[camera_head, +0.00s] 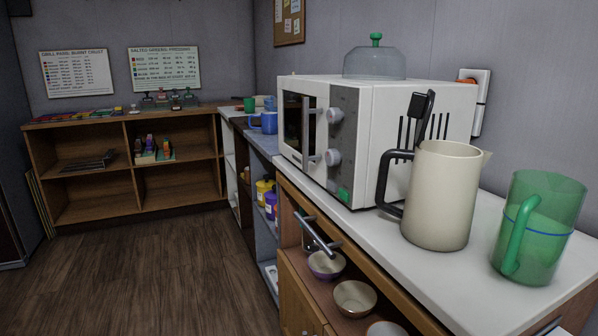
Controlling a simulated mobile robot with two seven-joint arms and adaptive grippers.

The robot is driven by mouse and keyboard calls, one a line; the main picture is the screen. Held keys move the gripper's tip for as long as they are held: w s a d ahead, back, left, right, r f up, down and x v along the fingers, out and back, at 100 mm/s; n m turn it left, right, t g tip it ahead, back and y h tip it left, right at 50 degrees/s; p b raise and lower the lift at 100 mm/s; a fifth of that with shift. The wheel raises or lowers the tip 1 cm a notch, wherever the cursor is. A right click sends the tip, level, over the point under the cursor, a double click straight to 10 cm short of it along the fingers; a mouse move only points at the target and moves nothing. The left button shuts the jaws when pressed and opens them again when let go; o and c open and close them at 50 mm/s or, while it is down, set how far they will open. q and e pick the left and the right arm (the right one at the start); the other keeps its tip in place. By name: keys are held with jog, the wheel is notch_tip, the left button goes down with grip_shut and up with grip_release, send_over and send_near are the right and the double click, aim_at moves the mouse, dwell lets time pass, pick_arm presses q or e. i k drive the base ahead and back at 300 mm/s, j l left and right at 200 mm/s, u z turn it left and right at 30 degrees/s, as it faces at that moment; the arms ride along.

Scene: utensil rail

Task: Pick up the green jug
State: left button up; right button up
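The green jug (551,236) is see-through with a blue band around it. It stands upright on the white counter at the far right of the head view, near the counter's front edge. Its handle (519,241) faces left, toward the front. Neither of my grippers shows in this view, and nothing is touching the jug from my side.
A cream pitcher (447,197) with a dark handle stands just left of the jug. Behind it is a white microwave (385,130) with a glass dome (375,64) on top. Bowls (354,297) sit on a shelf below the counter (473,287). The wooden floor (170,275) is clear.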

aim_at(542, 209)
jog(key=i+j+z, duration=0.15)
jog(key=j+z, duration=0.25)
jog(key=i+j+z, duration=0.1)
jog(key=j+z, duration=0.15)
jog(key=z, duration=0.2)
jog(key=j+z, duration=0.4)
